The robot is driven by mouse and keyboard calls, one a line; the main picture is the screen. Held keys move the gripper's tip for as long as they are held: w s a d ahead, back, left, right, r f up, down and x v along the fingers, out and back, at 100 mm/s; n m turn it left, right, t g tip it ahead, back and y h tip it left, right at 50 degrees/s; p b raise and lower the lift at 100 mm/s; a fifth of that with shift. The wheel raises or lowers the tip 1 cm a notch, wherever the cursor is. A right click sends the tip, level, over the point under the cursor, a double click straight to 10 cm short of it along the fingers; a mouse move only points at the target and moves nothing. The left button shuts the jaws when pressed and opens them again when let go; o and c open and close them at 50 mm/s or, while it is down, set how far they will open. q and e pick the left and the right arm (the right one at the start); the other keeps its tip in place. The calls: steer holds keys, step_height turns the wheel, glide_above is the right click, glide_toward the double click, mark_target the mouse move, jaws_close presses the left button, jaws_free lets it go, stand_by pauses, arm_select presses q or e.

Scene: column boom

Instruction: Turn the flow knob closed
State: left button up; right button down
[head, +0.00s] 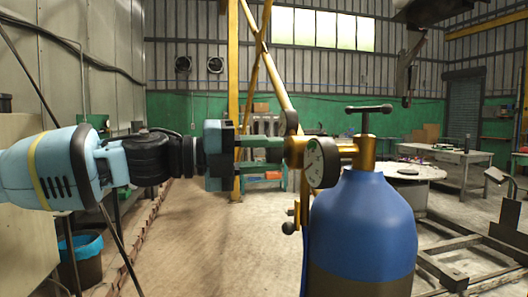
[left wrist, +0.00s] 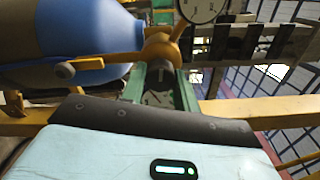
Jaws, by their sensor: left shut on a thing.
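A blue gas cylinder (head: 362,225) stands upright right of centre in the head view, with a brass regulator (head: 365,152) on top. A round white-faced gauge (head: 322,162) faces me, and a black T-handle (head: 367,110) tops the valve. My left gripper (head: 283,150) reaches in level from the left, its green fingers at the regulator's left end. In the left wrist view the fingers (left wrist: 162,80) close on the small dark flow knob (left wrist: 163,71) below the brass body (left wrist: 161,48). The fingers mostly hide the knob in the head view. My right gripper is not in view.
A yellow post (head: 233,90) and slanted braces stand behind the gripper. A round table (head: 415,171) and a workbench (head: 466,158) are at the right, with a low metal frame (head: 470,275) in front. A blue bin (head: 82,262) is at lower left. The middle floor is clear.

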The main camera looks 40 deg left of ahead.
arm_select(q)
steer(key=shift+n, duration=0.9)
steer(key=o, duration=1)
steer(key=shift+c, duration=0.2)
